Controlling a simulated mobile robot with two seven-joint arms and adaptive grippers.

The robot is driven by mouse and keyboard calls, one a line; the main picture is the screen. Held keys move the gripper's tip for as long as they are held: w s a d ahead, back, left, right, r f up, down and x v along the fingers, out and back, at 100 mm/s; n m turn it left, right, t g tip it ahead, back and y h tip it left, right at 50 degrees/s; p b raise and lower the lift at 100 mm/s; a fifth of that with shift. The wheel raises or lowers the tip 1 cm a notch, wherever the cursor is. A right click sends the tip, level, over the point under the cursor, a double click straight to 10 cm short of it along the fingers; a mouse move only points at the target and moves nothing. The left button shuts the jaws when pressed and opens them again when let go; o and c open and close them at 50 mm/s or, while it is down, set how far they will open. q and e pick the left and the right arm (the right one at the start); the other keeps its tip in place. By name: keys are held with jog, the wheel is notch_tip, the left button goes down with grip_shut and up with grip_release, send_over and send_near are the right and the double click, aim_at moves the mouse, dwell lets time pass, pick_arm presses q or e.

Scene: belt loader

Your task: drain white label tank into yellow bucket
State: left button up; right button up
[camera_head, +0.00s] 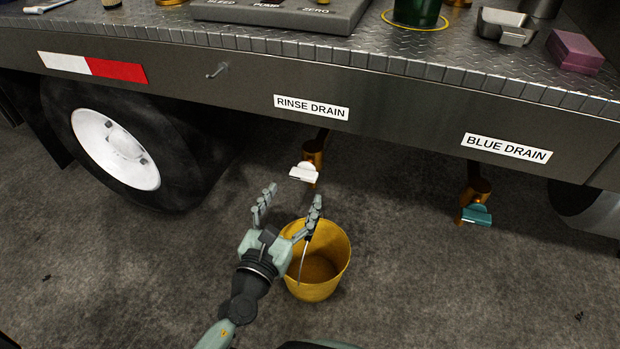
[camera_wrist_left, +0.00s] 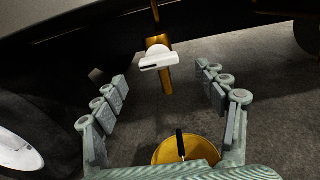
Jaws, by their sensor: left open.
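The white-handled drain valve (camera_head: 305,171) hangs on a brass pipe below the sign "RINSE DRAIN" (camera_head: 311,107). It also shows ahead, between my fingers, in the left wrist view (camera_wrist_left: 157,60). The yellow bucket (camera_head: 335,258) stands on the ground below and slightly right of this valve, its handle hanging at its near side. Its rim also shows low in the left wrist view (camera_wrist_left: 172,147). My left gripper (camera_head: 290,196) is open and empty, just below the white handle and above the bucket's left side, apart from the valve. My right gripper is not in view.
A teal-handled valve (camera_head: 476,214) hangs under the sign "BLUE DRAIN" (camera_head: 506,148) at right. The truck's bed edge (camera_head: 400,99) runs above the valves. A wheel (camera_head: 115,148) stands at left.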

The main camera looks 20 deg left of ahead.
aim_at(302, 179)
pick_arm(q)
jog(key=w, duration=0.5)
jog(key=shift+w, duration=0.3)
jog(key=shift+w+p, duration=0.3)
jog(key=shift+w, duration=0.45)
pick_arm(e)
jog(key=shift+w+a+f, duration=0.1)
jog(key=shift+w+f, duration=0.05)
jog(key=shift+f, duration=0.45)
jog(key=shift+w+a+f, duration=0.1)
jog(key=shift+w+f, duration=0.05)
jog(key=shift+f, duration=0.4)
pick_arm(q)
jog(key=shift+c, duration=0.6)
jog(key=c, duration=1)
jog(key=shift+c, duration=0.2)
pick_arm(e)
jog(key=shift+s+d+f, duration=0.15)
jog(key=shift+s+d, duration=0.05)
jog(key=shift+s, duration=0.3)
